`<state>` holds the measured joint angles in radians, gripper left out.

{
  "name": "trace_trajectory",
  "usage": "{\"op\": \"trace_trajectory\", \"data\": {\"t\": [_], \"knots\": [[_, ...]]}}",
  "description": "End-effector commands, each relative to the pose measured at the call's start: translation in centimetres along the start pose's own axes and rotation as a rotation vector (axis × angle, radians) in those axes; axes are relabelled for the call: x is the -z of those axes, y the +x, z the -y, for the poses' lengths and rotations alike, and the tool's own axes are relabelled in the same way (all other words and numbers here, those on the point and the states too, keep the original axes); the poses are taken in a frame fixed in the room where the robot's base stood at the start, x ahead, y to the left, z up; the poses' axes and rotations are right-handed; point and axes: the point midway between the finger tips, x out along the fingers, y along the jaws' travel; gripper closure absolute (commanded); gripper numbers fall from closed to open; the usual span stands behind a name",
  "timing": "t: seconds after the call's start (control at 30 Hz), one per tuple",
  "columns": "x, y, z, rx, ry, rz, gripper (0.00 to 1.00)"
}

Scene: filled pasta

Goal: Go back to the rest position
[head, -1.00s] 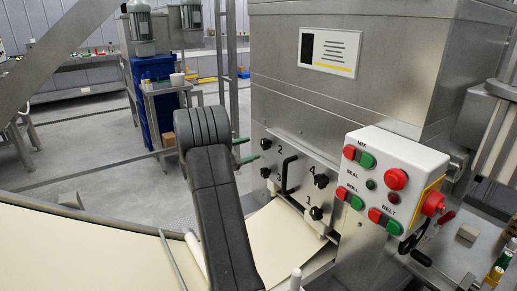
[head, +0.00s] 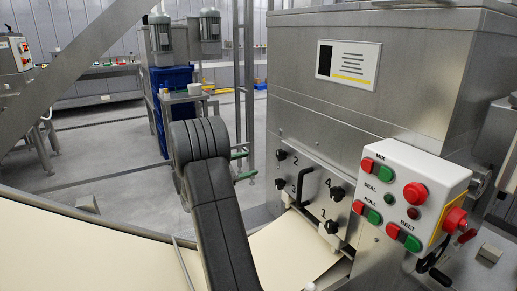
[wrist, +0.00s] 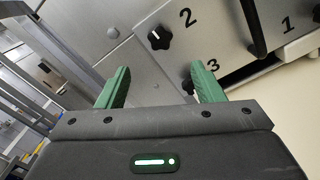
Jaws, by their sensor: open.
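My gripper (wrist: 158,88) is open in the wrist view, with its two green fingers apart and nothing between them. It faces the steel panel (wrist: 140,60) of the machine. The knob marked 2 (wrist: 159,38) is beyond the fingertips, and the knob by the 3 is partly hidden behind the right finger. In the head view my green fingers (head: 243,163) show just past the end of my dark arm, left of the panel's knobs and apart from the knob marked 2 (head: 281,155).
A control box (head: 415,195) with red and green buttons juts out at the right. A pale dough sheet (head: 295,250) runs below the panel. A black handle (head: 305,187) stands out between the knobs. Open floor (head: 110,150) lies to the left, with a blue cabinet (head: 172,77) behind.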

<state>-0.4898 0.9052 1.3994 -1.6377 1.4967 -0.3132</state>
Motion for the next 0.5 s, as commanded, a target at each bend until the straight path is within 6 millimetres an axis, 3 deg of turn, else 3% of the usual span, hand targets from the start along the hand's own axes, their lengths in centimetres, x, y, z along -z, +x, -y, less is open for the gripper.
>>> {"op": "trace_trajectory", "data": {"t": [0.5], "knots": [[-0.1,9.8,0.1,0.004,0.000,0.002,0.39]]}}
